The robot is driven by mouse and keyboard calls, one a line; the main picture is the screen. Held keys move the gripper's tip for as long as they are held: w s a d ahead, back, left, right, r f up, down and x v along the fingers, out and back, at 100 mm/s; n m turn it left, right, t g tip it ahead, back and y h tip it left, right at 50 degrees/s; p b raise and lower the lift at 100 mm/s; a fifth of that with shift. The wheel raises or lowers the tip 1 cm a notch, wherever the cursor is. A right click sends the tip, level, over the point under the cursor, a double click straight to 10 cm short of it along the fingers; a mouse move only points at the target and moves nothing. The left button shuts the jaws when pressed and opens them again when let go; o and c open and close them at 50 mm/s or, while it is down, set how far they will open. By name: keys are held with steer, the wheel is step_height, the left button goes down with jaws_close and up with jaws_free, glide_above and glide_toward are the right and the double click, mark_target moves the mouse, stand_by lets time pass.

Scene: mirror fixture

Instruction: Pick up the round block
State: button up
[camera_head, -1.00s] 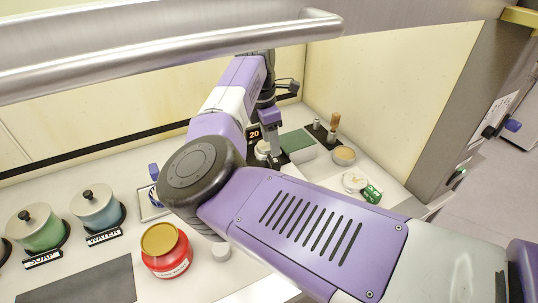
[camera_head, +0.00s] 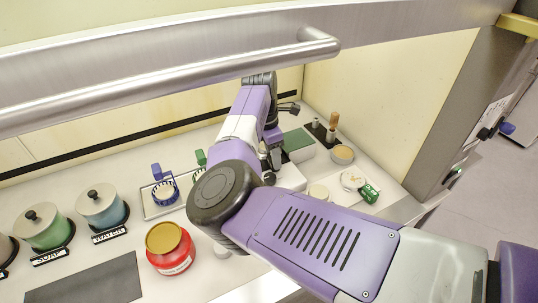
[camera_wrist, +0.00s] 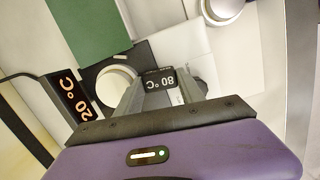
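A pale round block or disc (camera_wrist: 116,86) sits on a dark plate in the wrist view, just left of my gripper (camera_wrist: 160,88). A second pale round thing (camera_wrist: 222,8) shows at the top of that view. In the head view a cream cylinder (camera_head: 318,192) stands right of my arm; I cannot tell which round thing is the round block. My gripper's fingers are apart, with an "80 °C" display (camera_wrist: 158,79) visible between them. In the head view my gripper (camera_head: 271,160) is low over the bench, its tips partly hidden by my arm.
A "20 °C" display (camera_wrist: 77,100) stands at the left in the wrist view. A green-topped box (camera_head: 297,140), a tan disc (camera_head: 342,154) and a green roll (camera_head: 370,193) are at right. A red jar (camera_head: 170,248) is front left. A metal bar (camera_head: 180,75) crosses above.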

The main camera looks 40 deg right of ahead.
jaws_close()
steer(key=shift+r, duration=0.1)
steer(key=shift+r, duration=0.1)
steer(key=shift+w+r, duration=0.1)
steer(key=shift+r, duration=0.55)
step_height(320, 180, up, 18)
steer(key=b, duration=0.4)
steer(key=shift+n, duration=0.7)
steer(key=f+p, duration=0.1)
steer(key=f, duration=0.3)
steer(key=d+f+p, duration=0.1)
steer(key=f+p, duration=0.1)
steer(key=f, duration=0.2)
steer(key=s+f+p, duration=0.1)
steer(key=f, duration=0.3)
steer(key=shift+d+f+p, duration=0.15)
steer(key=shift+f+p, duration=0.2)
steer(key=shift+p, duration=0.05)
steer(key=shift+w, duration=0.1)
